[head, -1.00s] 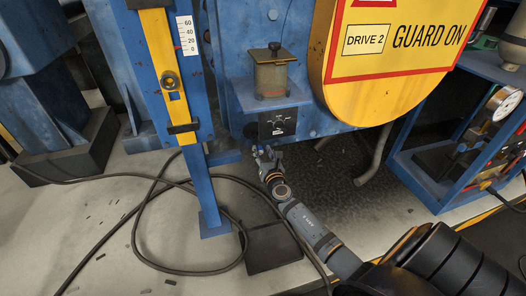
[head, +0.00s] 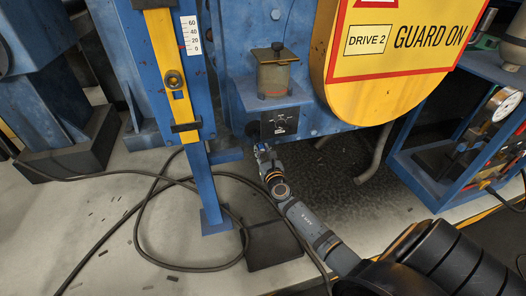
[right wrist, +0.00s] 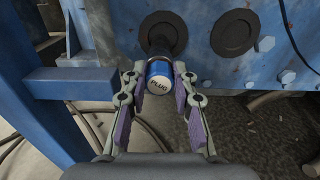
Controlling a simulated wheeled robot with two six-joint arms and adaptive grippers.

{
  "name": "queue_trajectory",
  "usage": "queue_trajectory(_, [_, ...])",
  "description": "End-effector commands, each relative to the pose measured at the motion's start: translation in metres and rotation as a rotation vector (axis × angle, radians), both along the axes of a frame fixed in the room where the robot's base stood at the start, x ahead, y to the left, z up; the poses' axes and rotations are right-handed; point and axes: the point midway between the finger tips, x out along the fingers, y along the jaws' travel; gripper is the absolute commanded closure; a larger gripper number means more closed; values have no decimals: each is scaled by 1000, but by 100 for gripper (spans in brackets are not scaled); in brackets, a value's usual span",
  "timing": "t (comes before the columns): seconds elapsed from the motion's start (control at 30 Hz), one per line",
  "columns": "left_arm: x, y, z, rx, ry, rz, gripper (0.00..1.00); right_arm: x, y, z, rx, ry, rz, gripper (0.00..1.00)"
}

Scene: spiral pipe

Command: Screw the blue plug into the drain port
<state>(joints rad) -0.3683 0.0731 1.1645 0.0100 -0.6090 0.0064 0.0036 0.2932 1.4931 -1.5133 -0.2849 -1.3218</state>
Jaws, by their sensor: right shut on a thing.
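The blue plug (right wrist: 159,76), with a white band reading "PLUG", sits between the purple-padded fingers of my right gripper (right wrist: 159,84) in the right wrist view. The gripper is shut on it. Just beyond the plug is a dark round port (right wrist: 162,28) on the blue machine wall, with a metal ring at the plug's far end. I cannot tell whether the plug's thread is in the port. In the head view my right gripper (head: 264,153) is small, low in front of the machine, and hides the port. My left gripper is not in view.
A second dark round cover (right wrist: 235,33) and bolt heads are to the right of the port. A blue beam (right wrist: 70,88) stands close on the left. A dark cable (head: 137,228) loops over the floor, and a black control box (head: 279,122) is above the gripper.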

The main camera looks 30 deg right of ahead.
Motion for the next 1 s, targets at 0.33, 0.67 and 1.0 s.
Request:
queue_trajectory(0.33, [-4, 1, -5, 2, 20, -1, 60, -1, -6, -3, 116, -38, -13, 100])
queue_trajectory(0.67, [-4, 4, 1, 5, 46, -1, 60, -1, -6, -3, 246, -78, -14, 100])
queue_trajectory(1.0, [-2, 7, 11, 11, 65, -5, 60, -1, -6, -3, 362, -114, -14, 100])
